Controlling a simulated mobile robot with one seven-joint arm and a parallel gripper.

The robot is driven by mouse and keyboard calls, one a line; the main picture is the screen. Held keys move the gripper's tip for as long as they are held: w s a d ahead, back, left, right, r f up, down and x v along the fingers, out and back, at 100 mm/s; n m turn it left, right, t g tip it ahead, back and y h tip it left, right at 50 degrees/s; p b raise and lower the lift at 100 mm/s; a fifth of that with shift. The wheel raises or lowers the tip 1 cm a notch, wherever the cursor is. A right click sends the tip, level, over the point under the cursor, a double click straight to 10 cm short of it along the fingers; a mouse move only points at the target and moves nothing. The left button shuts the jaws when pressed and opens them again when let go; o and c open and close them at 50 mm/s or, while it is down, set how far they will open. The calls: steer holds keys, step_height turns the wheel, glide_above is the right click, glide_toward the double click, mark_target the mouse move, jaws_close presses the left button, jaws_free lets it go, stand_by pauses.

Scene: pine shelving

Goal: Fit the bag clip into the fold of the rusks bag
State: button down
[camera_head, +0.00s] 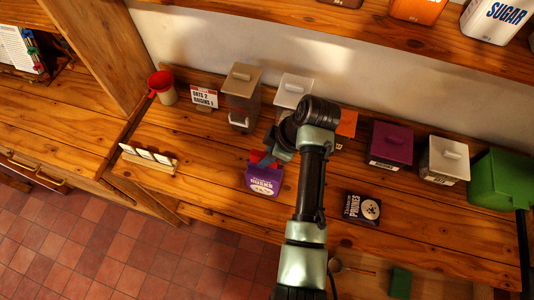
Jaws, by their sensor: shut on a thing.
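The rusks bag (264,180) is purple with a white label and stands near the front edge of the pine shelf, left of centre. My gripper (270,158) is at the top of the bag, reaching in from the right. It is shut on a small red piece, the bag clip (258,156), which shows at the bag's upper left edge. My gripper and arm hide part of the bag's top. I cannot tell from this view whether the clip sits in the fold or only touches the bag.
Canisters line the back: brown (242,88), white (293,90), purple (391,143) and grey-white (445,158). A green bin (500,180) is at the right. A dark prunes box (361,208) lies right of my arm. A card holder (149,158) stands at the left front.

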steer(key=shift+f+b, duration=1.35)
steer(key=shift+f, duration=0.45)
steer(key=c, duration=0.7)
jaws_free()
steer(key=shift+p+v, duration=0.65)
steer(key=shift+v, duration=5.9)
steer(key=shift+a, duration=0.1)
